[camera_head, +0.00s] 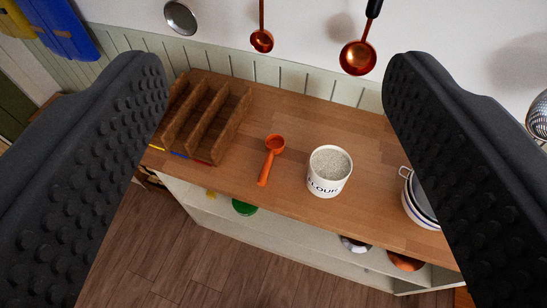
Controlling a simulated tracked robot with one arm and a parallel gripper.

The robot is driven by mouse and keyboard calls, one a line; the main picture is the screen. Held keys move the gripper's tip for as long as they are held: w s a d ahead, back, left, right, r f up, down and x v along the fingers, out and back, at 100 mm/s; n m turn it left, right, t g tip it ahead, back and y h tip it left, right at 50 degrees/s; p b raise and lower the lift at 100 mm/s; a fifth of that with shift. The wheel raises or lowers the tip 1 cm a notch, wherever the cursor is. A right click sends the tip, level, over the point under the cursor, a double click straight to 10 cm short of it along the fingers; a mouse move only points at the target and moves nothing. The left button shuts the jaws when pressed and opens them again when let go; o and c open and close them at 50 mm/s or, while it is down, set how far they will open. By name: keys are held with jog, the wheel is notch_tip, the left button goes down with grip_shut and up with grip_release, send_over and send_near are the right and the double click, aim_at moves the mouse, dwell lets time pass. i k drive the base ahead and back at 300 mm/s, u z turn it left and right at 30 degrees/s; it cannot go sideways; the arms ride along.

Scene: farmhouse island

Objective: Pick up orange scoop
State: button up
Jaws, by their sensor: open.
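The orange scoop (267,168) lies on the wooden countertop (240,118), near the middle of the view. Its round bowl points to the back and its handle points to the front edge. My gripper (270,85) is open and empty, with one dark studded finger at the left and one at the right. The scoop shows in the gap between the fingers, farther away and apart from both.
A white flour canister (329,172) stands just right of the scoop. A wooden slotted rack (205,120) is to its left. Bowls (420,203) sit at the right, partly behind my finger. Copper ladles (357,58) hang on the wall behind. A shelf (290,232) is below.

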aim_at(275, 142)
jog(key=z, duration=1.55)
jog(key=k, duration=0.7)
jog(key=u, duration=0.4)
